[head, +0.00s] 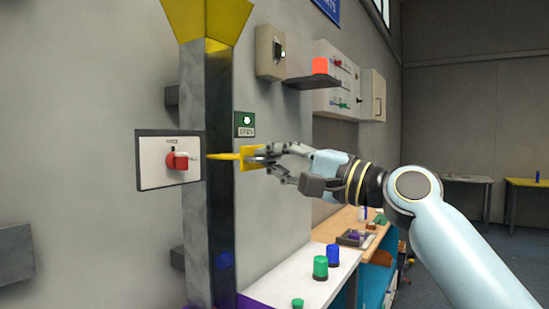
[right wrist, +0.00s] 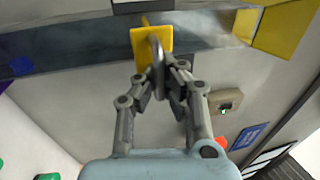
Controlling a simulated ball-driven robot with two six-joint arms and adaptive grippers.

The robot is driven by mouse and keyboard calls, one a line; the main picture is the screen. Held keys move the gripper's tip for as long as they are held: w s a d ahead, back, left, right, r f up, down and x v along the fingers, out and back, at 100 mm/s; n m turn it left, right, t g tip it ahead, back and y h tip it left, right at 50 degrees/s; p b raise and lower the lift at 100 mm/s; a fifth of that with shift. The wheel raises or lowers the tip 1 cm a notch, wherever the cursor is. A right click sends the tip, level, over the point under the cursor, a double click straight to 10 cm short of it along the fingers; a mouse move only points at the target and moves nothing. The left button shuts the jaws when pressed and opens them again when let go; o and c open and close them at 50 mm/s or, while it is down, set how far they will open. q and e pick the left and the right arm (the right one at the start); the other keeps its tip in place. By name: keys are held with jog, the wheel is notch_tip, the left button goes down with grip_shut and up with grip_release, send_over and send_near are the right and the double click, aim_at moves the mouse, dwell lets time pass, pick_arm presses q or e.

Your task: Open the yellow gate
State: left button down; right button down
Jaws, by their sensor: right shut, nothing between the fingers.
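The yellow gate shows in the head view as a small yellow plate (head: 246,152) with a thin yellow piece sticking out to the left, beside the dark post (head: 207,120). In the right wrist view the yellow plate (right wrist: 139,42) is just ahead of the fingers, with a grey curved loop in front of it. My right gripper (head: 270,155) comes from the right, its fingertips close to the plate. In the right wrist view its fingers (right wrist: 160,80) are shut with nothing held, overlapping the loop; I cannot tell whether they touch it. My left gripper is out of view.
Below, a white counter (head: 300,285) holds green and blue cylinders.

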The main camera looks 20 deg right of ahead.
jog(key=shift+w+a+f, duration=0.15)
jog(key=shift+w+a, duration=0.15)
jog(key=shift+w, duration=0.05)
jog(key=c, duration=1.7)
grip_release()
jog(key=shift+s+d, duration=0.1)
jog(key=shift+s, duration=0.1)
jog(key=shift+s+d, duration=0.1)
jog(key=shift+d, duration=0.05)
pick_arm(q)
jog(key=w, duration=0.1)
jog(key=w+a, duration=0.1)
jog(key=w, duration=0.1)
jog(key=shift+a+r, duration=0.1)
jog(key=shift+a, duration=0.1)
pick_arm(e)
jog(key=v, duration=1.2)
